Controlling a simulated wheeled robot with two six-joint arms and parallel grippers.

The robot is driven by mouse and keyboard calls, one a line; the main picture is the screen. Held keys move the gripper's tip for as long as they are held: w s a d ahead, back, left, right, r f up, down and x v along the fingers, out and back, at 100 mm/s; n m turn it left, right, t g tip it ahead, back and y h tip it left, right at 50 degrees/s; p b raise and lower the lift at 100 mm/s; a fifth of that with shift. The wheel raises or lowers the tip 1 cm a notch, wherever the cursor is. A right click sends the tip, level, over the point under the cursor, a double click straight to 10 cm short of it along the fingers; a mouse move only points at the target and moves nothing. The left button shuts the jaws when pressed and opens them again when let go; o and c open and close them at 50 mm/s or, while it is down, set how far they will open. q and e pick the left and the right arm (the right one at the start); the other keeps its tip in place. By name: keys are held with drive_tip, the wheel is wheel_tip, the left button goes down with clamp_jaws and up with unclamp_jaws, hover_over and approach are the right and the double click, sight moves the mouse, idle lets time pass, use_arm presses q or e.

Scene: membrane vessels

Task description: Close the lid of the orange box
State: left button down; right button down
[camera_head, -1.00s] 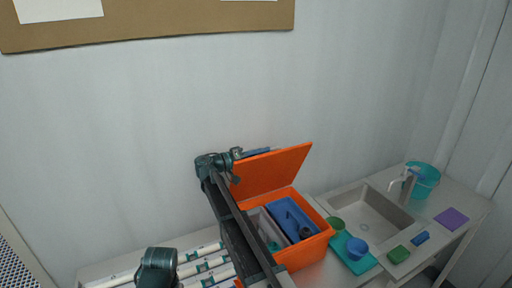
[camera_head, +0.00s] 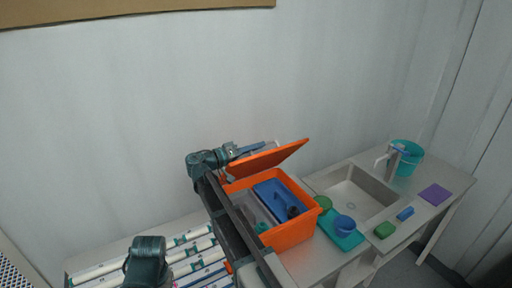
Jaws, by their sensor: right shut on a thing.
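The orange box (camera_head: 292,236) stands on the counter, its top partly uncovered. Inside are a blue item (camera_head: 272,196) and a grey item. Its orange lid (camera_head: 270,160) is hinged along the back edge and stands tilted, raised above the box. My right arm passes in front of the box's left side, hiding part of it. My right gripper (camera_head: 262,147) is at the lid's back upper side, shut on the lid, with its fingertips partly hidden behind it. My left gripper is not in view.
White membrane vessels (camera_head: 104,268) lie at left. The wall is close behind.

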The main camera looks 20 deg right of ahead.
drive_tip(key=c, duration=0.8)
unclamp_jaws()
drive_tip(key=shift+c, duration=0.2)
drive_tip(key=s+a, duration=0.1)
drive_tip(key=a, duration=1.3)
